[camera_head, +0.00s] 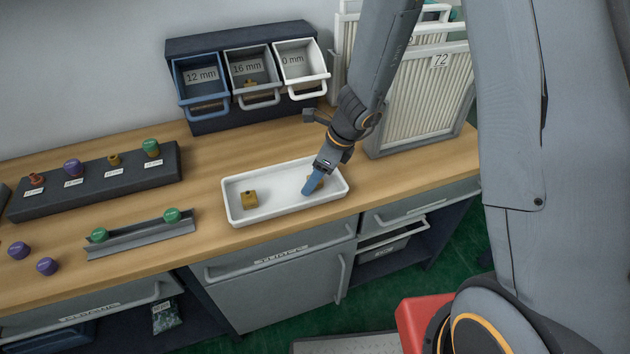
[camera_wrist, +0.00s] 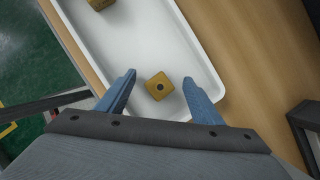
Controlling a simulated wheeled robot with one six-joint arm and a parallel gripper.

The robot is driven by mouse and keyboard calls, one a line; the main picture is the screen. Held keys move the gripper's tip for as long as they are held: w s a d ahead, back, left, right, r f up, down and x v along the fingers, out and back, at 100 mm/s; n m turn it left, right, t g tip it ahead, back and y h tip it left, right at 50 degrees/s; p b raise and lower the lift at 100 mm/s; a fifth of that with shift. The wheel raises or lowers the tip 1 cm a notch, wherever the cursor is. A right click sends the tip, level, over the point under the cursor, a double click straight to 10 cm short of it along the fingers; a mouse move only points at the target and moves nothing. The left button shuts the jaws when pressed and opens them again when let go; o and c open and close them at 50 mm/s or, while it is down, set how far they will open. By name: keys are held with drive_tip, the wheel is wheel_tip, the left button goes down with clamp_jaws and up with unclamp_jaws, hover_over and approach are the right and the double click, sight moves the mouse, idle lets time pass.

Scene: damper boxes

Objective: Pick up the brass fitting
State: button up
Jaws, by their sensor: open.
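A brass fitting (camera_wrist: 159,87), a small square block with a dark hole on top, lies in the white tray between my gripper's fingertips in the wrist view. My gripper (camera_wrist: 159,82) is open, with one blue finger on each side of it and a gap to both. In the head view my gripper (camera_head: 309,190) points down into the right part of the tray, and this fitting (camera_head: 318,184) is mostly hidden behind it. A second brass fitting (camera_head: 249,199) sits in the left part of the tray, and it shows at the top of the wrist view (camera_wrist: 100,4).
The white tray (camera_head: 275,218) has raised walls around my fingers. Labelled bins (camera_head: 203,104) stand behind it, and a white pleated filter (camera_head: 415,110) stands close on the right. A rail (camera_head: 140,238) with green knobs and a dark rack (camera_head: 100,192) lie on the left.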

drive_tip(key=shift+c, duration=0.4)
drive_tip(key=c, duration=1.2)
